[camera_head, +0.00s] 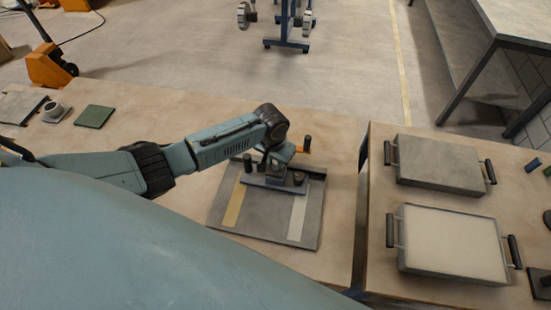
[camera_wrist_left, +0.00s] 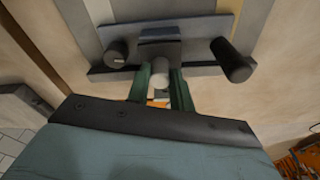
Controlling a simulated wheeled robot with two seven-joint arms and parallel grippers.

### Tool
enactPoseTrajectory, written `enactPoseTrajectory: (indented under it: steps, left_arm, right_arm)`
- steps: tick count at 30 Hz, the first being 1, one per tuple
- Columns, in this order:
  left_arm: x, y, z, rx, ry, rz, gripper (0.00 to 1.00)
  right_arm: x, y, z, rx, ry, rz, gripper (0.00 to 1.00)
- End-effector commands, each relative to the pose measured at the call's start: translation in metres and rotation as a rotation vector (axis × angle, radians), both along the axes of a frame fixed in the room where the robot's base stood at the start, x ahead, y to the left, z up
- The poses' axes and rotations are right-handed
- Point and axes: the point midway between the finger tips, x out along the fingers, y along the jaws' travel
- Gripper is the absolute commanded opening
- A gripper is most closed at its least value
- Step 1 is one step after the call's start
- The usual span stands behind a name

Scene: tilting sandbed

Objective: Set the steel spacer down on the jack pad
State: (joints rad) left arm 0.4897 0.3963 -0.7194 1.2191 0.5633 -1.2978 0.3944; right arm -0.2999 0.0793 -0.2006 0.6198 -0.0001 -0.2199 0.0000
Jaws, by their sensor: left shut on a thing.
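My left gripper (camera_wrist_left: 162,82) is over the grey tilting bed (camera_head: 227,221) in the head view, mostly hidden by its own wrist. In the left wrist view its two green fingers are closed around a small pale grey round piece, which looks like the steel spacer (camera_wrist_left: 160,70). A dark block (camera_wrist_left: 160,36) shows just beyond the fingertips, on the grey bar (camera_wrist_left: 200,28). I cannot tell whether the spacer touches anything below. I cannot clearly pick out the jack pad. My right gripper is not in view.
Black knobs (camera_wrist_left: 231,60) stand on both sides of the fingers. The bed has a yellow strip (camera_head: 234,207) and a pale strip (camera_head: 298,217). Two handled trays, one grey (camera_head: 440,165) and one pale-filled (camera_head: 452,242), lie on the right table. A green plate (camera_head: 94,116) lies at left.

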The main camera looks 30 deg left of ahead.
Motion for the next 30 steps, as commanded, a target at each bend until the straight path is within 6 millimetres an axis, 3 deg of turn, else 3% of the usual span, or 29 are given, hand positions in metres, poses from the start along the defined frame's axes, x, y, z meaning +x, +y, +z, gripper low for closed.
enactPoseTrajectory:
  steps: [21,22,27,30]
  left_arm:
    - [0.0001,0.0010,-0.0042,0.000,0.000,0.000,0.00]
    - [0.0001,0.0010,-0.0042,0.000,0.000,0.000,0.24]
    - [0.0001,0.0010,-0.0042,0.000,0.000,0.000,0.46]
    - [0.0001,0.0010,-0.0042,0.001,0.000,0.000,0.48]
  right_arm:
    - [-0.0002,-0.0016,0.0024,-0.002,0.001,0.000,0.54]
    - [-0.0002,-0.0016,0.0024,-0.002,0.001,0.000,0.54]
    - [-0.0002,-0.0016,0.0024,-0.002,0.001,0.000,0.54]
    - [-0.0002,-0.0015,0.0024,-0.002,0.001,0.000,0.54]
